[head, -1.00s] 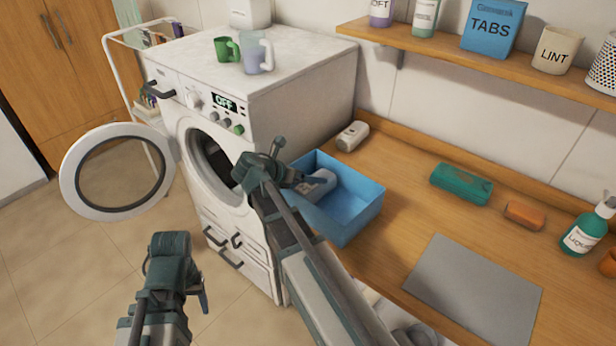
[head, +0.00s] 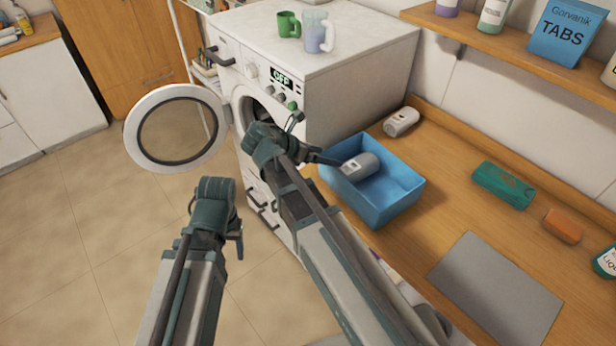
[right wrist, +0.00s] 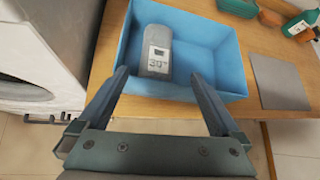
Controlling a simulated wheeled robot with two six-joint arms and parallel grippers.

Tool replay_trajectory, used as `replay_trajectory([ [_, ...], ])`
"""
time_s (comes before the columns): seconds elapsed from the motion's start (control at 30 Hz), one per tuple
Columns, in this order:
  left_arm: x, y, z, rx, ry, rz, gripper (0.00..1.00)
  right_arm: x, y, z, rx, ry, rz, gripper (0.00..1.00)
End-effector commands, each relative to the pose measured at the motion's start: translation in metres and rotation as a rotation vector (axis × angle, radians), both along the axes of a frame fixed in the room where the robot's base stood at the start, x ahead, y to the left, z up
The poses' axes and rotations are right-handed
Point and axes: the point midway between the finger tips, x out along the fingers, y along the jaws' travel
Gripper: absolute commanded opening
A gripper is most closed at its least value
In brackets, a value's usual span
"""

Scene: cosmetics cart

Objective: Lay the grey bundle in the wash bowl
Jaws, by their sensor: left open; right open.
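A grey bundle (head: 361,166) with a pale label lies inside the blue wash bowl (head: 390,203), towards its left side. In the right wrist view the bundle (right wrist: 155,55) shows its "30°" label and lies in the bowl (right wrist: 208,57), near one wall. My right gripper (head: 318,142) is open and empty at the bowl's left edge. In the right wrist view its fingers (right wrist: 160,80) are spread, with the bundle beyond them and apart from them. My left gripper (head: 238,238) is open and empty, low in front of the washing machine.
A similar grey item (head: 401,122) lies on the counter behind the bowl. A grey mat (head: 495,290), a green pack (head: 502,185) and an orange block (head: 563,226) lie to the right. The washing machine door (head: 132,128) stands open at left. Two cups stand on the machine.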

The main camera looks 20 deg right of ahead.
Motion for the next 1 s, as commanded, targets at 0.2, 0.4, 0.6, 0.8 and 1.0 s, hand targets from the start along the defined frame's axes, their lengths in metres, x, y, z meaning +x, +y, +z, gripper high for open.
replay_trajectory([
  [0.2,0.0,0.0,0.0,0.0,0.0,0.0,0.61,-0.045,0.047,-0.037,0.285,-0.291,-0.302,1.0],
  [0.4,0.0,0.0,0.0,0.0,0.0,0.0,0.61,-0.095,0.105,-0.068,0.557,-0.529,-0.758,1.0],
  [0.6,0.0,0.0,0.0,0.0,0.0,0.0,0.61,-0.138,0.154,-0.083,0.696,-0.646,-1.195,1.0],
  [0.8,0.0,0.0,0.0,0.0,0.0,0.0,0.61,-0.16,0.179,-0.087,0.724,-0.682,-1.443,1.0],
  [1.0,0.0,0.0,0.0,0.0,0.0,0.0,0.61,-0.164,0.184,-0.087,0.724,-0.689,-1.497,1.0],
])
